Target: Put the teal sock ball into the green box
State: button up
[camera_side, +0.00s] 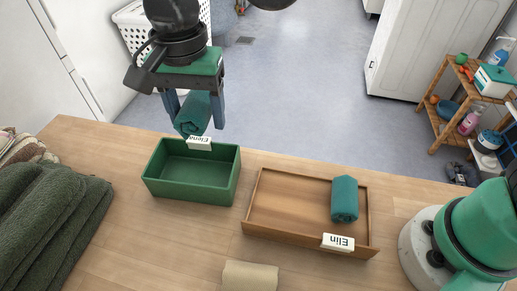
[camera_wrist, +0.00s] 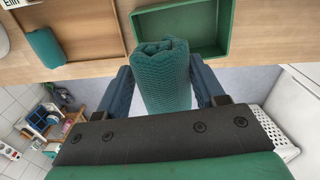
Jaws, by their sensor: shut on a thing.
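My gripper (camera_side: 194,108) is shut on a teal sock ball (camera_side: 193,117) and holds it in the air just behind the green box's far rim, above the level of the counter. In the wrist view the held teal sock ball (camera_wrist: 162,75) sits between both fingers. The green box (camera_side: 191,191) stands empty on the wooden counter, with a white label reading "Elena" at its far edge. It also shows in the wrist view (camera_wrist: 221,30), partly hidden behind the sock ball. A second teal sock ball (camera_side: 344,199) lies in the wooden tray to the right.
The wooden tray (camera_side: 285,205), labelled "Elin", stands right of the green box. Dark green towels (camera_side: 48,225) are piled at the left. A beige roll (camera_side: 249,276) lies at the front edge. Counter between box and towels is clear.

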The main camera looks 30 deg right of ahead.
notch_tip(320, 180, down, 8)
jog(key=shift+r, duration=0.1)
dwell(0.4)
jog(key=shift+f, duration=0.55)
jog(key=o, duration=1.3)
jog(key=shift+c, duration=0.2)
